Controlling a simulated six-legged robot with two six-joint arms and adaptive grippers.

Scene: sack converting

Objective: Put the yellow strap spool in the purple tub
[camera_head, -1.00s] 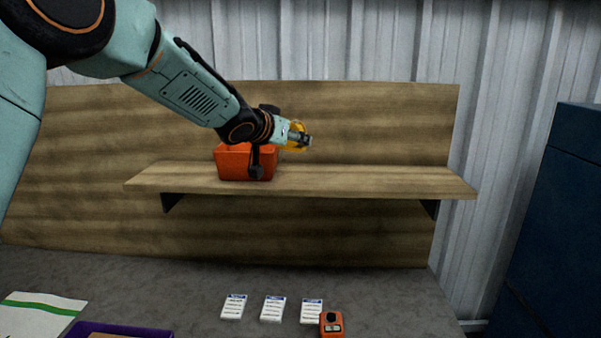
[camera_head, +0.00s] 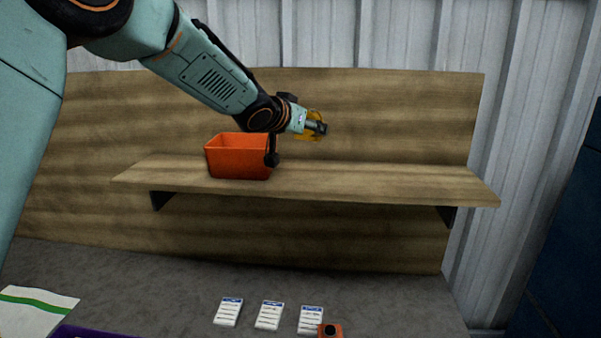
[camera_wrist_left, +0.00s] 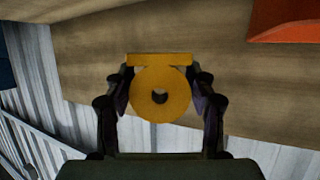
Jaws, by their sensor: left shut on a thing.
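The yellow strap spool (camera_wrist_left: 159,104) is held between the two fingers of my left gripper (camera_wrist_left: 160,84), with its round face and centre hole showing in the left wrist view. In the head view the spool (camera_head: 312,132) shows partly behind the left gripper (camera_head: 318,127), held in the air above the shelf and right of the orange bin. A purple edge (camera_head: 85,332) at the bottom left of the head view looks like the tub; most of it is cut off by the frame. My right gripper is in neither view.
An orange bin (camera_head: 238,158) stands on the wooden shelf (camera_head: 380,184), against a wooden back panel. Below, the grey bench (camera_head: 160,285) carries several white cards (camera_head: 269,315), an orange device (camera_head: 330,331) and a white-green sheet (camera_head: 35,312). The shelf's right part is clear.

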